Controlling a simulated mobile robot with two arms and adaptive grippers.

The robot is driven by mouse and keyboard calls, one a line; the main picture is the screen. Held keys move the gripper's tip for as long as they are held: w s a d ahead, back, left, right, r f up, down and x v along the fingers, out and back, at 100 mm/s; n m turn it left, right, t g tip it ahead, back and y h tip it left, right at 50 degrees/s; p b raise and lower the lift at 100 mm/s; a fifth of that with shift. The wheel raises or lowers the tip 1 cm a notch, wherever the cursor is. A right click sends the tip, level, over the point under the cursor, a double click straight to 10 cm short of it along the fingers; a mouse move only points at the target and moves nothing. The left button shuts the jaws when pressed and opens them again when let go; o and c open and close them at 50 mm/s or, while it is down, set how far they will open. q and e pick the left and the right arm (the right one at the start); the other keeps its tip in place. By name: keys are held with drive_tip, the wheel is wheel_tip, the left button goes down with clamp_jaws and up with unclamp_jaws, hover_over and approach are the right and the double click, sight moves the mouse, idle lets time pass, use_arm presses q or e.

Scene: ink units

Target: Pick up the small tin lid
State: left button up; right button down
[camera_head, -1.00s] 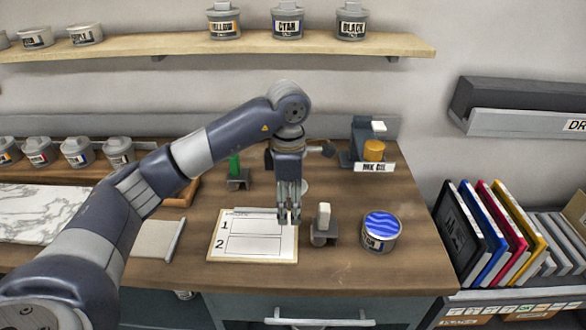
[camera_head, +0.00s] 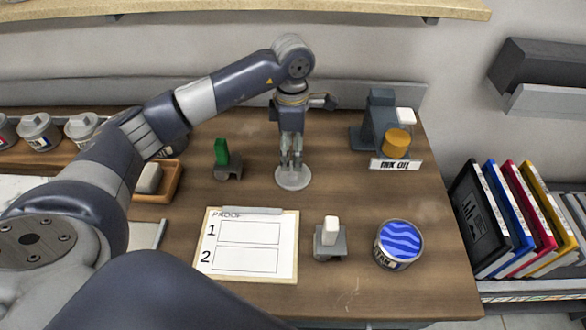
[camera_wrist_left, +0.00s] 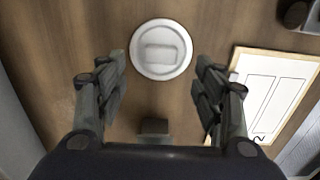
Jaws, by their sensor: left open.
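The small tin lid (camera_head: 292,182) is a flat, light grey disc lying on the wooden bench, behind the right part of the proof clipboard. My left gripper (camera_head: 291,163) points down at the lid's back part, with its fingers covering some of it. In the left wrist view, the lid (camera_wrist_left: 161,36) shows whole, round with a raised bar across its middle. The open left gripper (camera_wrist_left: 160,75) has its fingers apart on either side of the lid's near side, with nothing between them. My right gripper is not in view.
The proof clipboard (camera_head: 250,263), a grey block with a white handle (camera_head: 330,240) and a blue-topped tin (camera_head: 399,243) stand in front. A green-handled tool (camera_head: 224,160) is left of the lid. An orange-jarred stand (camera_head: 380,130) is at the back right.

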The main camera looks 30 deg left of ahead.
sight(293, 172)
use_arm(q)
drive_tip(key=shift+f, duration=0.6)
wheel_tip(293, 172, down, 4)
drive_tip(key=p, duration=0.2)
drive_tip(key=shift+d+f+p, duration=0.15)
drive_tip(key=shift+f+p, duration=0.05)
drive_tip(key=shift+p, duration=0.1)
drive_tip(key=shift+f, duration=0.25)
drive_tip(key=shift+c, duration=1)
drive_tip(key=c, duration=0.9)
drive_tip(key=shift+c, duration=0.2)
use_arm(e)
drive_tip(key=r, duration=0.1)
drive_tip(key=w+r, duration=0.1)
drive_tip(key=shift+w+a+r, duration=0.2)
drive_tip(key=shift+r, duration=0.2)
